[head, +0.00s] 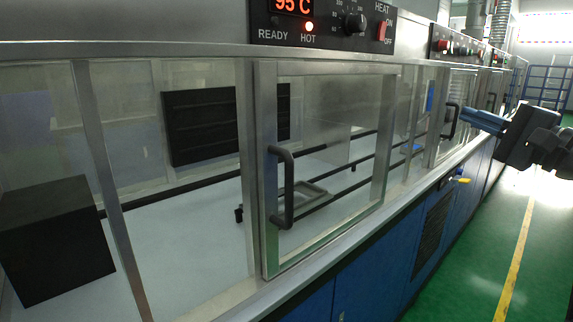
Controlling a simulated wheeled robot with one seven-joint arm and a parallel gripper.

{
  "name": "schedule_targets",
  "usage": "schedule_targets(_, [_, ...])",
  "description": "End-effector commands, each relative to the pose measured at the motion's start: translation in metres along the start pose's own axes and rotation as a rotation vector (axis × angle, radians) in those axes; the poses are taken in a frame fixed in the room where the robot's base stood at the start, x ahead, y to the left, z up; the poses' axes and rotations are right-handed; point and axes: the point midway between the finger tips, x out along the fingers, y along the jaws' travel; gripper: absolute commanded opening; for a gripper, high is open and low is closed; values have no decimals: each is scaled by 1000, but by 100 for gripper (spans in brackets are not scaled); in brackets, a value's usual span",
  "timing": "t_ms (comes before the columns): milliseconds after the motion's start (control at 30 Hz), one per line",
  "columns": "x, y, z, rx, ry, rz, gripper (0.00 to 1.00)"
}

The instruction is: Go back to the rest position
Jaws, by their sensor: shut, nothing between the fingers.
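My gripper (466,116) shows at the right of the head view, at the end of my dark arm. Its blue fingers are shut and empty and point left towards the glass-fronted cabinet row. They lie close in the picture to a dark door handle (450,121) further along; I cannot tell whether they touch it. A nearer glass door (330,240) with a metal frame has a black handle (283,187) and stands apart from my gripper.
Behind the glass are a black box (55,240), dark rails (335,190) and a small grey tray (298,192). A control panel (322,22) reads 95 C with its HOT light lit. Green floor (470,250) with a yellow line is clear at right.

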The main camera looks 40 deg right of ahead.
Motion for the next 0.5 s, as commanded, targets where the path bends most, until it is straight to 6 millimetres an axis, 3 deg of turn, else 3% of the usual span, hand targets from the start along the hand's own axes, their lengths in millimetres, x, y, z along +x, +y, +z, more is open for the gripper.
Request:
schedule_targets(33, [7, 26, 10, 10, 18, 5, 0])
schedule_targets(233, [19, 109, 46, -34, 108, 46, 0])
schedule_targets(500, [0, 210, 114, -183, 186, 177, 0])
